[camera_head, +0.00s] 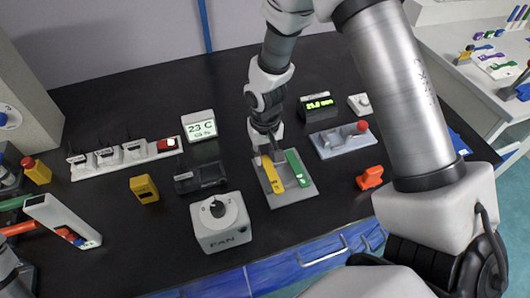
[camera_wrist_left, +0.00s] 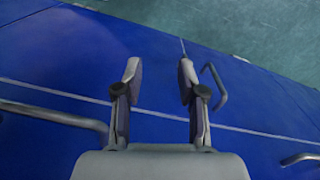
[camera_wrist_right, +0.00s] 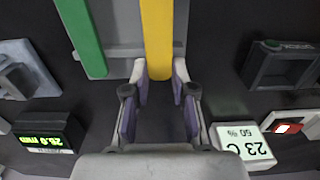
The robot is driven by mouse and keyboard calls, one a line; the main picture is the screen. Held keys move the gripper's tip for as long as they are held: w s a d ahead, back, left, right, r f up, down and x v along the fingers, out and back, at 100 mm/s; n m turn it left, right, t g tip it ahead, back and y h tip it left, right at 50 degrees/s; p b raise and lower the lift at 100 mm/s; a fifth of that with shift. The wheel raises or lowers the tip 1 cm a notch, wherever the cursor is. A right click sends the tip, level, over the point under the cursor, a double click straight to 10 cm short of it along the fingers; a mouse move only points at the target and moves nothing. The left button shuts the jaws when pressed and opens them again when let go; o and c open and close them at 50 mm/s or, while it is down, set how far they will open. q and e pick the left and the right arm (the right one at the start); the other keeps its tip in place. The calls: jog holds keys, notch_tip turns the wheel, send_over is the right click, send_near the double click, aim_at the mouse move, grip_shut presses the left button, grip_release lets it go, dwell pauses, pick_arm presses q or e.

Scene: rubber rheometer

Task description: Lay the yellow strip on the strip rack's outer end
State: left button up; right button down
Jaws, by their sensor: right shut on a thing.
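The yellow strip (camera_head: 273,173) is over the left side of the grey strip rack (camera_head: 283,201), beside the green strip (camera_head: 297,167). My right gripper (camera_head: 266,151) reaches down from above and is shut on the far end of the yellow strip. In the right wrist view the yellow strip (camera_wrist_right: 157,38) runs out from between the fingertips (camera_wrist_right: 160,75), roughly parallel to the green strip (camera_wrist_right: 81,38). Whether its underside touches the rack (camera_wrist_right: 122,25) I cannot tell. My left gripper (camera_wrist_left: 160,78) is open and empty above the blue cabinet front.
A fan box (camera_head: 220,222) stands in front left of the rack, and a dark device (camera_head: 201,178) lies to its left. A grey fixture (camera_head: 342,140) and an orange block (camera_head: 370,177) are on the right. A green-lit display (camera_head: 319,106) and a temperature display (camera_head: 199,126) stand behind.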

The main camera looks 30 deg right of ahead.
jog(key=shift+f, duration=0.35)
jog(key=c, duration=0.9)
grip_release()
jog(key=shift+r, duration=0.1)
notch_tip(320, 180, up, 12)
jog(key=shift+f, duration=0.1)
